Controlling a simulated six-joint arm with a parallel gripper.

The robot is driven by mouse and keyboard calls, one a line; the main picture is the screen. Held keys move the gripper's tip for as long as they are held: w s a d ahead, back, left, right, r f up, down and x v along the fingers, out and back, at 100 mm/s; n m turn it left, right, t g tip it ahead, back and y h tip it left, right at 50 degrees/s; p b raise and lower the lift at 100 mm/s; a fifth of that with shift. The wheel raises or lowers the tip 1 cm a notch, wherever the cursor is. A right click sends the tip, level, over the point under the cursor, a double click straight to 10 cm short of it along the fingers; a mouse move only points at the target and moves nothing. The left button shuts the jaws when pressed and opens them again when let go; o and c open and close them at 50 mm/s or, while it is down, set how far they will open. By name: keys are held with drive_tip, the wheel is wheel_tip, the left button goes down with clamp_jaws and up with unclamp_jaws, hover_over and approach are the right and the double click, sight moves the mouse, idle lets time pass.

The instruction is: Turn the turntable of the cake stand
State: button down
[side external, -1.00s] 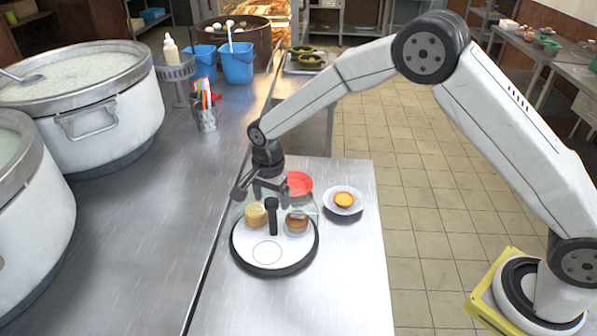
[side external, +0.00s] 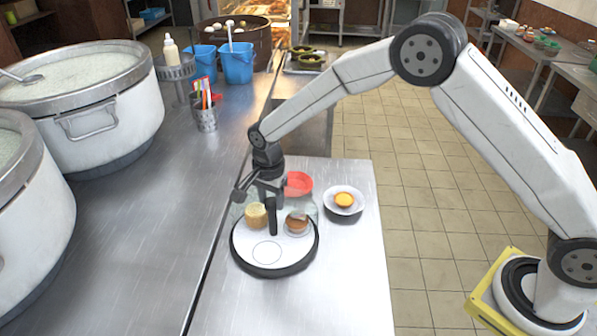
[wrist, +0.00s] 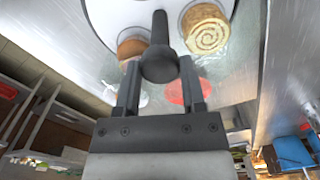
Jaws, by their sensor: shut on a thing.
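The cake stand's round white turntable (side external: 266,250) with a dark rim sits on the steel table. A black upright handle (side external: 272,216) rises from it; it also shows in the wrist view (wrist: 159,55). My gripper (side external: 271,196) is above the turntable, its fingers closed around the top of the handle. In the wrist view my gripper (wrist: 160,85) has one finger on each side of the handle. A swirled roll cake (side external: 256,216) and a brown cake (side external: 297,223) rest on the turntable. An outlined circle on its front part is empty.
A red dish (side external: 298,184) lies behind the turntable. A white bowl with a yellow item (side external: 344,200) stands to the right. Large congee pots (side external: 80,105) and a utensil cup (side external: 205,118) are at left. The table's front right is clear.

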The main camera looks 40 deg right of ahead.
drive_tip(key=shift+m, duration=2.3)
drive_tip(key=shift+c, duration=0.9)
unclamp_jaws()
drive_tip(key=shift+r, duration=3.9)
